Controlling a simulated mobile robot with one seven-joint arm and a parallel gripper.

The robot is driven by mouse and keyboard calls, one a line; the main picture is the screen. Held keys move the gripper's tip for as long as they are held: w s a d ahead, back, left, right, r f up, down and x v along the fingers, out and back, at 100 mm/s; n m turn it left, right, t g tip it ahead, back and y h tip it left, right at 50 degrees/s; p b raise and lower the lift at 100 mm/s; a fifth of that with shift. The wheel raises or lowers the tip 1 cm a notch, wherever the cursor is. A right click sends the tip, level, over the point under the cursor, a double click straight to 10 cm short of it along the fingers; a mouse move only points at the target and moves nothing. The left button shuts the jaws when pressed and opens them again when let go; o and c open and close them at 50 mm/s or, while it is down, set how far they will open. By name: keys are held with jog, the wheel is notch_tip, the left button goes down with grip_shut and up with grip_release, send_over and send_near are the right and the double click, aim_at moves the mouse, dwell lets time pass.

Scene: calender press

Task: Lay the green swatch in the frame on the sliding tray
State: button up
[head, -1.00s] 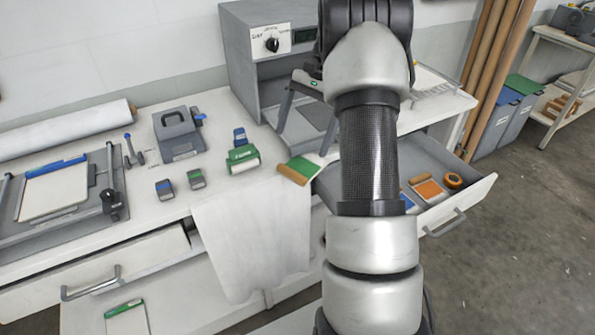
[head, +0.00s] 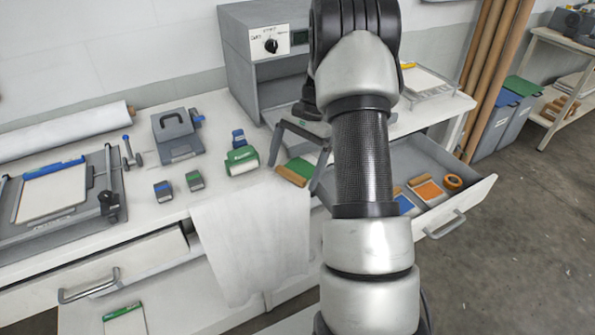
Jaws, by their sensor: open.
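My gripper (head: 294,178) is open, one finger to the left of the swatch and one to the right. I cannot tell its height above the swatch or whether it touches. A grey press box (head: 262,62) with a dial stands behind. The sliding tray (head: 284,116) shows only partly at the box's opening, behind my gripper; its frame is hard to make out.
A green stamp-like tool (head: 242,161) stands left of the swatch. White cloth (head: 250,235) hangs over the front edge.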

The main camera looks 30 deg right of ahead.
jog(key=c, duration=1.3)
jog(key=shift+o, duration=0.2)
jog(key=shift+r, duration=0.1)
jog(key=s+b, duration=0.1)
jog(key=s, duration=1.7)
jog(key=w+a+r+n+g+h+p, duration=0.1)
jog(key=w+a+r+n+p, duration=0.2)
jog(key=w+a+n+p, duration=0.1)
jog(key=w+a+r+n+g+h+p, duration=0.2)
jog(key=w+a+r+n+p, duration=0.1)
jog(key=w+a+n, duration=0.4)
jog(key=a+n+p, duration=0.1)
jog(key=a, duration=0.2)
jog(key=shift+w+a+n+h, duration=0.25)
jog(key=shift+a+n+h, duration=0.05)
jog(key=shift+a+n, duration=0.1)
